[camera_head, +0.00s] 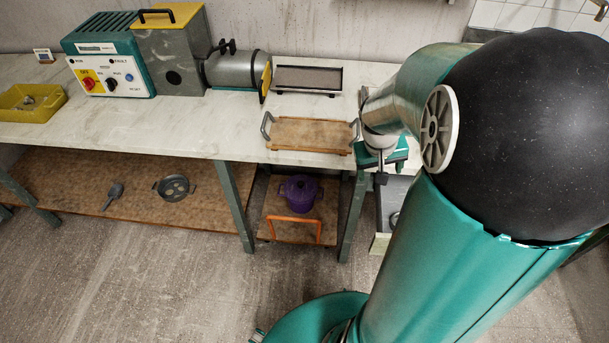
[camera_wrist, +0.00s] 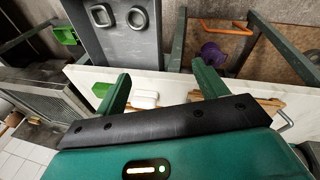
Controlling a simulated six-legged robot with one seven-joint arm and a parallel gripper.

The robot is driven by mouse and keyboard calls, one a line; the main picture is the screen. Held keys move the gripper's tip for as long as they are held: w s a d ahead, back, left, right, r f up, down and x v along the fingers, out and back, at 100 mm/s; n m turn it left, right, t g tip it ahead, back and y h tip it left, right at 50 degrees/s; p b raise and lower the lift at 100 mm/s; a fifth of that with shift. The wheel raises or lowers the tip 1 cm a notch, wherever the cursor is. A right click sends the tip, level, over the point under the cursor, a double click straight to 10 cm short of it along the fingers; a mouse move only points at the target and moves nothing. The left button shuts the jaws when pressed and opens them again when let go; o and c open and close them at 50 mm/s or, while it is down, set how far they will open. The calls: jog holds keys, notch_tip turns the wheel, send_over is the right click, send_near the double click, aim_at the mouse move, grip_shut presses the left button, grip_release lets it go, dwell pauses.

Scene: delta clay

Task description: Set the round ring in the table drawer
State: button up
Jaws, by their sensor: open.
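A grey open drawer (camera_wrist: 118,48) juts out from the counter in the wrist view. A round ring (camera_wrist: 138,18) lies inside it, beside a squarer ring (camera_wrist: 101,15). Nothing is held between the fingers. In the head view my gripper (camera_head: 381,178) is partly visible near the drawer, beside the wooden tray.
A wooden tray with handles (camera_head: 308,133) and a dark tray (camera_head: 308,79) stand on the pale counter (camera_head: 215,130). A purple pot (camera_head: 301,193) sits on the shelf below, near an orange handle (camera_head: 319,231). A grey machine (camera_head: 170,60) stands at the back. Counter legs flank the pot.

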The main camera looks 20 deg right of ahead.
jog(key=s+a+r+n+t+y, duration=0.1)
jog(key=s+a+r+n+t, duration=0.1)
jog(key=a+r, duration=0.5)
jog(key=s+a+r+n+t+y, duration=0.1)
jog(key=s+a+r, duration=0.3)
jog(key=a, duration=1.2)
notch_tip(320, 180, up, 5)
jog(key=shift+s+f+n+t+y, duration=0.2)
jog(key=shift+n+t+y, duration=0.2)
jog(key=shift+t, duration=0.5)
jog(key=c, duration=0.7)
jog(key=shift+d, duration=0.15)
jog(key=shift+c, duration=0.4)
jog(key=shift+d, duration=0.15)
